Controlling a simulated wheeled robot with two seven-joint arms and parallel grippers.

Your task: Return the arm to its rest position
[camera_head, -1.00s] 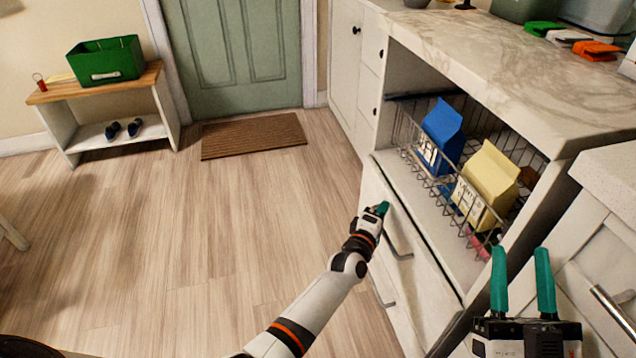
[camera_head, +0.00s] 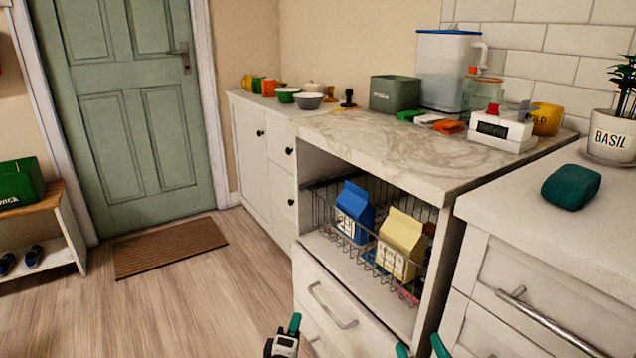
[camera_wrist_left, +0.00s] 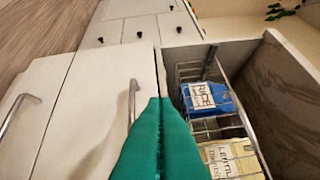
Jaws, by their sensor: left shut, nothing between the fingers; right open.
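My left gripper (camera_head: 295,322) is at the bottom edge of the head view, low in front of the lower drawer front. Its teal fingers also show in the left wrist view (camera_wrist_left: 158,125), pressed together with nothing between them. They appear apart from the drawer handle (camera_head: 332,308), though the exact gap is hard to tell. My right gripper (camera_head: 421,348) shows only its two teal fingertips at the bottom edge of the head view. They are spread apart with nothing seen between them. Most of both arms is out of view.
A wire basket (camera_head: 325,212) in the open cabinet holds a blue carton (camera_head: 354,211) and a yellow carton (camera_head: 401,243). The marble counter (camera_head: 385,145) carries several containers. A right-hand counter (camera_head: 530,205) holds a teal item and a basil pot.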

